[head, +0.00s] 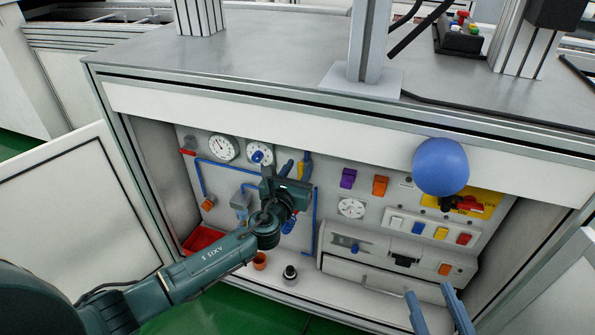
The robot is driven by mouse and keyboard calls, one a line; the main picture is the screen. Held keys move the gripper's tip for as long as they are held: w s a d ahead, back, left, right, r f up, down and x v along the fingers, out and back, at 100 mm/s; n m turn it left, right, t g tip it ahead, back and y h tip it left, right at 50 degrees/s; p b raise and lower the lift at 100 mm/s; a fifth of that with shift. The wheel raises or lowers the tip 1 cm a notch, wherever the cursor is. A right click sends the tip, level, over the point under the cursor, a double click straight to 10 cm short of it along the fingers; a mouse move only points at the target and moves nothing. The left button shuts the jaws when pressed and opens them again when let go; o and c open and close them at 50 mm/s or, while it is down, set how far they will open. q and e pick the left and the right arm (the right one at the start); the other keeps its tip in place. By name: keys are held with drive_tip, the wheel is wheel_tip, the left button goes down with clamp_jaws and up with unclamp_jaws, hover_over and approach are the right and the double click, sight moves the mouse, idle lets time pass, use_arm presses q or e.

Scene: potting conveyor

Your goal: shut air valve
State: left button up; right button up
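Blue air piping (316,212) runs over the back panel of the open cabinet, around two round gauges (223,148). My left gripper (284,178) is inside the cabinet in front of the piping. Its dark fingers blend with the parts behind, so their opening and any contact are unclear. My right gripper (438,300) has two blue-grey fingers spread apart, empty, before the lower right of the cabinet.
A blue ball (440,166) appears before the upper right panel, partly covering a yellow plate with a red switch (470,205). Coloured rocker switches (441,233) lie below. A red tray (203,240) is at lower left. Open doors (85,215) flank the cabinet.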

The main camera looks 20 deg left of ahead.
use_arm(q)
drive_tip(key=shift+c, duration=0.4)
clamp_jaws()
drive_tip(key=shift+a+f+n, duration=0.1)
drive_tip(key=shift+a+n, duration=0.05)
drive_tip(key=shift+n, duration=0.15)
drive_tip(key=a+f+n+b, duration=0.4)
drive_tip(key=n+b, duration=0.1)
drive_tip(key=n, duration=1.2)
drive_tip(key=shift+a+f, duration=0.25)
drive_tip(key=shift+f, duration=0.1)
use_arm(e)
drive_tip(key=shift+a+r+m+y, duration=0.1)
drive_tip(key=shift+a+m+y, duration=0.35)
drive_tip(key=shift+y, duration=0.25)
use_arm(q)
drive_tip(key=shift+n, duration=0.3)
